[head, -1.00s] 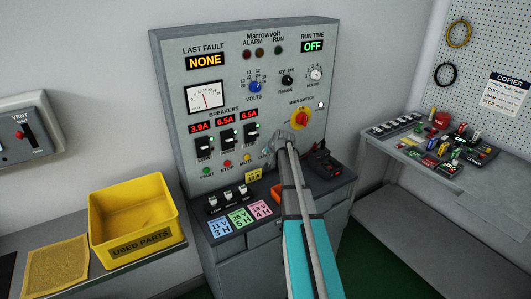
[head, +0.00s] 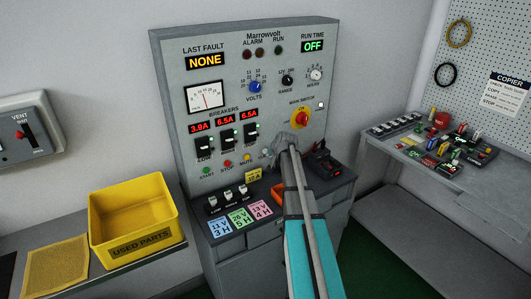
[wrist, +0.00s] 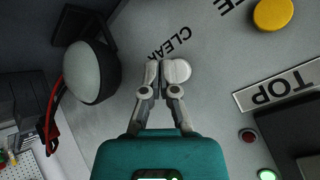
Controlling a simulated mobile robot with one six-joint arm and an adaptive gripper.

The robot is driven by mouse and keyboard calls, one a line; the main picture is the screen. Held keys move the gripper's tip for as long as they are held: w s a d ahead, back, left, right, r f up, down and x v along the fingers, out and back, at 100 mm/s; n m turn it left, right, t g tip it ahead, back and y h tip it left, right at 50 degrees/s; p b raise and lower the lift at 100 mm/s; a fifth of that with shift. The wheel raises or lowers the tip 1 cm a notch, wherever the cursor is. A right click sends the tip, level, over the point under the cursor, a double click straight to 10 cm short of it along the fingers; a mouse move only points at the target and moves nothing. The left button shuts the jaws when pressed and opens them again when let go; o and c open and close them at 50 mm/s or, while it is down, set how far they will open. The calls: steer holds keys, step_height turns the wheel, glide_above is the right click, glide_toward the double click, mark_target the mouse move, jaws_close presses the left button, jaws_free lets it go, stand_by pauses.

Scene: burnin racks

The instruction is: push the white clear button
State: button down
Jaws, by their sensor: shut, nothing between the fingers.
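The white clear button (wrist: 178,71) is a round cap on the grey panel, just below the printed CLEAR label (wrist: 170,43) in the wrist view. My gripper (wrist: 159,68) is shut and empty. Its fingertips are right beside the button and overlap its left edge in the picture. I cannot tell whether they touch it. In the head view my gripper (head: 273,154) is at the lower right of the control panel (head: 180,130); it hides the button there.
The yellow mute button (wrist: 272,14) is at upper right in the wrist view. A round, black-rimmed pale part (wrist: 90,72) sticks out left of my fingers. The red main switch (head: 303,118) is above my gripper. A yellow bin (head: 140,245) stands left.

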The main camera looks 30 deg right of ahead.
steer(key=shift+s, duration=0.15)
steer(key=shift+s+d, duration=0.1)
steer(key=shift+s, duration=2.25)
